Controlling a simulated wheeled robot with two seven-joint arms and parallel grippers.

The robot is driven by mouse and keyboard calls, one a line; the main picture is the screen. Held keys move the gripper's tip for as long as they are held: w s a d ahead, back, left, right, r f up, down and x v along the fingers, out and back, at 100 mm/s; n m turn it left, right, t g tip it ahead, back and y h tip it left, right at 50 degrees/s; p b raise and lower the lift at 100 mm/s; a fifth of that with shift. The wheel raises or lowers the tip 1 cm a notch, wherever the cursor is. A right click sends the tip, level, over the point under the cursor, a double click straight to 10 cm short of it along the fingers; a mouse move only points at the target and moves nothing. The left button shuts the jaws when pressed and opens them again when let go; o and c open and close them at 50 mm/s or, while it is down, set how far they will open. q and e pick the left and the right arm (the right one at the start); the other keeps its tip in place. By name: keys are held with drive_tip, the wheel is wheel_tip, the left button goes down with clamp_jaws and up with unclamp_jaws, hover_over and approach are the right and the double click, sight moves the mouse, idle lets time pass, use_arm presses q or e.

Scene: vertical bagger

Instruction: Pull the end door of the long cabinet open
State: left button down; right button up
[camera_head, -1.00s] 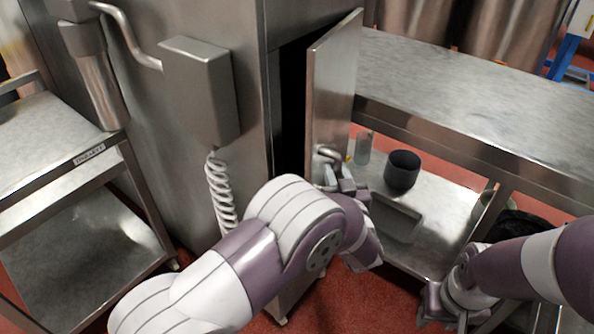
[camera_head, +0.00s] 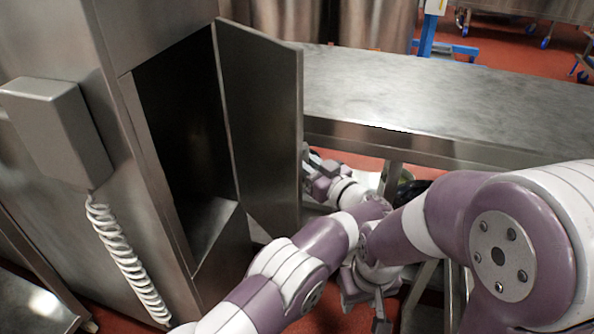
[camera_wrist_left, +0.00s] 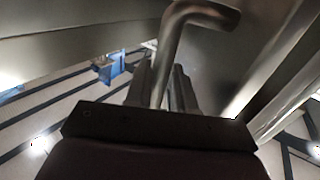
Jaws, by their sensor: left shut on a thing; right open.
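The long steel cabinet (camera_head: 160,22) stands at left. Its end door (camera_head: 262,120) is swung wide open, and the dark inside (camera_head: 185,120) shows. My left gripper (camera_head: 309,166) is at the outer side of the door, past its free edge and partly hidden. In the left wrist view the bent metal door handle (camera_wrist_left: 190,18) runs down between the fingers of my left gripper (camera_wrist_left: 162,85), which is shut on it. My right gripper (camera_head: 365,308) is open and empty, low down in front of the bench, with my arms above it.
A steel bench (camera_head: 420,100) with a lower shelf stands to the right, behind the door. A grey box (camera_head: 55,125) with a coiled white cable (camera_head: 122,258) hangs on the cabinet's side. Part of a steel cart (camera_head: 30,305) shows at lower left.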

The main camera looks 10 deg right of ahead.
use_arm(q)
drive_tip(key=shift+w+d+r, duration=0.15)
drive_tip(key=shift+w+d, duration=0.3)
drive_tip(key=shift+w, duration=0.15)
drive_tip(key=c, duration=1.1)
unclamp_jaws()
drive_tip(key=shift+w+a, duration=0.15)
drive_tip(key=shift+a, duration=0.05)
drive_tip(key=shift+d, duration=0.15)
